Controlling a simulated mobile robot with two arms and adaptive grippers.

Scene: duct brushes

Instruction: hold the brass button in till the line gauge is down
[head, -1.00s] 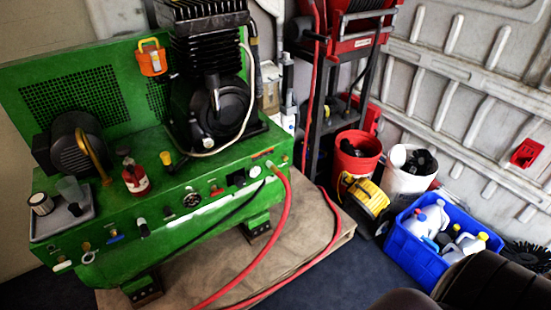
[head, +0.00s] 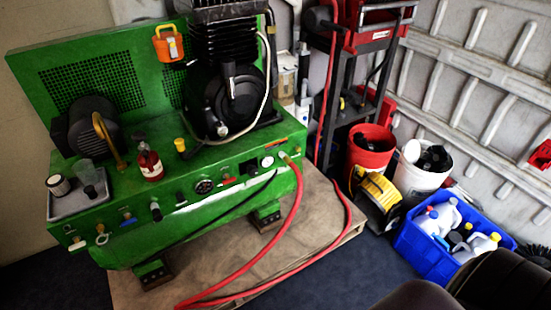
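The green compressor bench (head: 225,172) stands at left with a row of fittings on its front panel. A round dark-faced gauge (head: 204,186) sits mid-panel, and a pale round dial (head: 268,161) sits further right. Which is the line gauge, and their readings, I cannot tell. A small brass-coloured fitting (head: 100,229) with a pale ring below it is at the panel's left; I cannot tell whether it is the brass button. A blue-handled valve (head: 128,221) is beside it. Neither gripper is in view.
A red hose (head: 294,215) runs from the panel's right end across the plywood base (head: 228,262). A grey tray (head: 82,207) and red bottle (head: 149,162) are on the bench. Buckets, a yellow reel (head: 378,195) and a blue crate (head: 425,250) stand right. A dark rounded shape fills the lower right.

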